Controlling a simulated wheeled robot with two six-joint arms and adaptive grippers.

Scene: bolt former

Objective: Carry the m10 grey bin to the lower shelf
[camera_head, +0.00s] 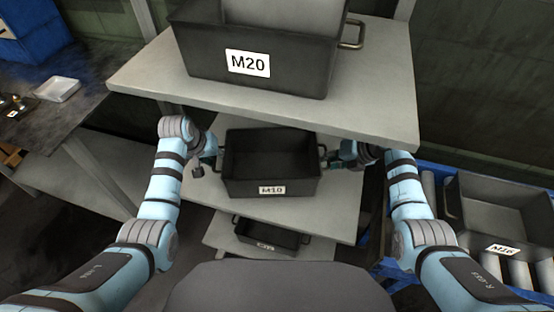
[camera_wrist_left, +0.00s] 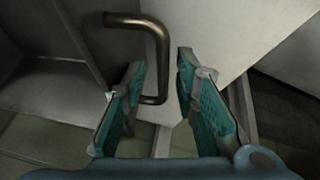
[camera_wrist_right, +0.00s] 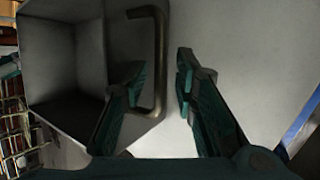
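The grey M10 bin (camera_head: 271,166) stands upright on the middle shelf (camera_head: 335,212), with its label facing me and a handle on each side. It looks empty. My left gripper (camera_head: 207,163) is at the bin's left handle. In the left wrist view its fingers (camera_wrist_left: 160,80) are spread on either side of the brass-coloured handle (camera_wrist_left: 158,62). My right gripper (camera_head: 340,160) is at the right handle. In the right wrist view its fingers (camera_wrist_right: 163,75) are apart, with the handle (camera_wrist_right: 160,50) between or just beyond them; exact contact is unclear. The lower shelf (camera_head: 225,238) shows below.
A large M20 bin (camera_head: 255,80) stands on the upper shelf (camera_head: 150,75), overhanging the M10 bin. Another small bin (camera_head: 268,238) occupies the lower shelf. An M16 bin (camera_head: 500,215) sits on the roller conveyor (camera_head: 515,270) at right. A dark workbench (camera_head: 50,120) stands left.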

